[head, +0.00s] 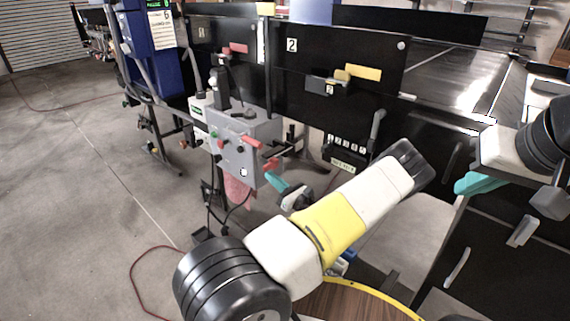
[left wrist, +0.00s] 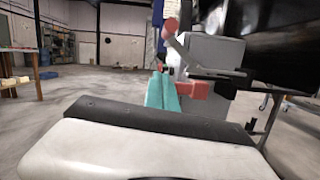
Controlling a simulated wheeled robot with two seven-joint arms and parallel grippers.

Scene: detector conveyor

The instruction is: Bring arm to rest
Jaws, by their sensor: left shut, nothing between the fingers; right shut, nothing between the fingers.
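My left gripper (head: 274,184) shows teal fingers in the head view, just in front of the grey control box (head: 232,140) and close to its red handles (head: 249,141). In the left wrist view the teal fingers (left wrist: 161,93) are together and empty, with a red handle (left wrist: 196,90) just right of them; I cannot tell if they touch. My left arm, with its yellow band, crosses the head view and hides part of what lies behind. My right gripper (head: 478,184) shows teal at the right, shut and empty, in front of the black cabinet side.
Black panels (head: 335,62) with yellow and red handles stand behind the box. A conveyor surface (head: 455,85) runs at upper right. A red cable (head: 145,260) lies on the floor. The floor at the left is open.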

